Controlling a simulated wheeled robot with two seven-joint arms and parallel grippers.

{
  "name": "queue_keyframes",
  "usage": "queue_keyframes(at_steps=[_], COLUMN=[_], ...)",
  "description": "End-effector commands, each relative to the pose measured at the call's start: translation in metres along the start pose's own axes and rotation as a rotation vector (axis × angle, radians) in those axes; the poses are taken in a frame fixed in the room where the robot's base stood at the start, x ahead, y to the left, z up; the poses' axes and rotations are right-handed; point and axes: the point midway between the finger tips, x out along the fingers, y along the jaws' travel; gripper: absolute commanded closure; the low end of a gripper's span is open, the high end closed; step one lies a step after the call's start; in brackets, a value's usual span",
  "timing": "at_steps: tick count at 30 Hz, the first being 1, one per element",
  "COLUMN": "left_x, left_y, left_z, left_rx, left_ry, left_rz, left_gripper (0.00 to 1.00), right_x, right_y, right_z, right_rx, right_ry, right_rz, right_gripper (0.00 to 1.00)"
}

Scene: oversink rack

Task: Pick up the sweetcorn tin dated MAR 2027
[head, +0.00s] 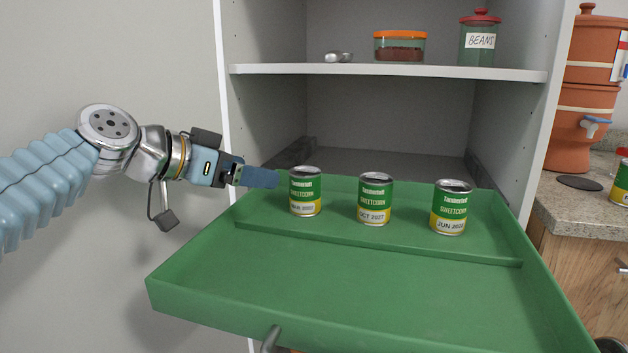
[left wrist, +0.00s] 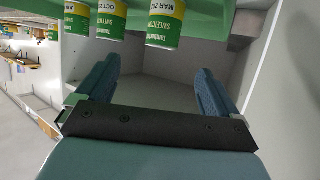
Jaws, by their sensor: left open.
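Three green and yellow sweetcorn tins stand upright in a row at the back of the pulled-out green tray (head: 330,285). The left tin (head: 305,191) has a date starting MAR; its year is hard to read in the head view. The left wrist view shows this tin (left wrist: 165,22) with MAR 202 and the last digit unclear. The middle tin (head: 375,199) reads OCT 2027. The right tin (head: 450,207) reads JUN, year unclear. My left gripper (head: 264,178) is open and empty, just left of the MAR tin, fingers pointing toward it. My right gripper is out of view.
A shelf (head: 400,71) above holds a beans jar (head: 479,40), an orange-lidded container (head: 399,46) and a small metal item (head: 338,57). A low ridge (head: 380,244) crosses the tray in front of the tins. The tray's front part is empty. Cabinet walls flank the tray.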

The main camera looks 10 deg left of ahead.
Motion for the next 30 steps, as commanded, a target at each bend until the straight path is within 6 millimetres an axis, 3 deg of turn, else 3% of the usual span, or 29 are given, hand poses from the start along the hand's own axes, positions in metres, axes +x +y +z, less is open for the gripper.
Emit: queue_keyframes(at_steps=[4, 13, 20, 30], left_x=[0.013, 0.073, 0.093, 0.137], left_y=[0.000, 0.000, -0.001, -0.003], left_z=[-0.001, -0.002, -0.004, -0.007], left_rx=[0.000, -0.001, -0.001, 0.000], left_ry=[-0.002, -0.002, -0.001, 0.000], left_rz=[0.002, 0.002, 0.001, 0.001], left_gripper=[0.06, 0.06, 0.06, 0.06], right_x=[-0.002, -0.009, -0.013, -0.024], right_y=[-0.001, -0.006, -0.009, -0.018], right_z=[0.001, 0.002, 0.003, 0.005], right_rx=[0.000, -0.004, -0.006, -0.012], right_ry=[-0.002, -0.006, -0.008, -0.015], right_rz=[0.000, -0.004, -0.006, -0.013], right_gripper=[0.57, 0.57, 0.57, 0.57])
